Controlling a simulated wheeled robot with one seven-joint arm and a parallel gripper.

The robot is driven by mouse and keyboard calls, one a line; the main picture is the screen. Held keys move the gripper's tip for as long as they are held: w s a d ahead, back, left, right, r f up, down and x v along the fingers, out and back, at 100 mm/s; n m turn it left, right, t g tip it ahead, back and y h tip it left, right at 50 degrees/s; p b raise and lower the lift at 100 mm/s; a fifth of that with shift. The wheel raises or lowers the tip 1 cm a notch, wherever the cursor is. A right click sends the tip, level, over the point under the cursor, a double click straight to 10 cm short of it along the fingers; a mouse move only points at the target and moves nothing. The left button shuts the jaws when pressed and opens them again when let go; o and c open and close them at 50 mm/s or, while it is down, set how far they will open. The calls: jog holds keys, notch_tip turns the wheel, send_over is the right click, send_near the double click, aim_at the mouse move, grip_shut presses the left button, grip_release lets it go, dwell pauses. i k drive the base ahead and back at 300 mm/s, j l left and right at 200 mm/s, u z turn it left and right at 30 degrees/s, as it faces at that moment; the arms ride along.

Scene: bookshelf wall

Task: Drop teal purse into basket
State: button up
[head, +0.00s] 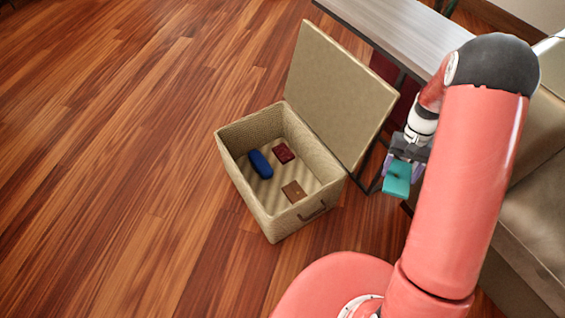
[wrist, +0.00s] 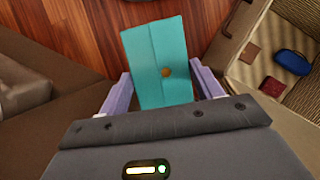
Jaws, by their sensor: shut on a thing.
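The teal purse (head: 397,179) is a flat teal piece held in my gripper (head: 403,170), to the right of the basket in the head view. In the wrist view the purse (wrist: 156,62) shows a small orange-brown clasp and sits between the two purple fingers of my gripper (wrist: 164,92). The beige basket (head: 240,182) stands on the floor with its lid (head: 340,95) raised. In the wrist view the basket (wrist: 236,42) is at the upper right, apart from the purse.
Inside the basket lie a blue case (head: 260,163), a dark red wallet (head: 283,153) and a brown wallet (head: 293,191). A grey-topped table (head: 400,32) stands behind the lid. A beige sofa (head: 540,215) is at the right. The wooden floor (head: 110,150) at the left is clear.

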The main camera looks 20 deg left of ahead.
aim_at(280, 178)
jog(key=l+u, duration=0.55)
jog(key=u, duration=0.15)
jog(key=i+l+u, duration=0.2)
jog(key=u, duration=0.3)
jog(key=i+l+u, duration=0.15)
jog(key=l+u, duration=0.35)
jog(key=j, duration=0.15)
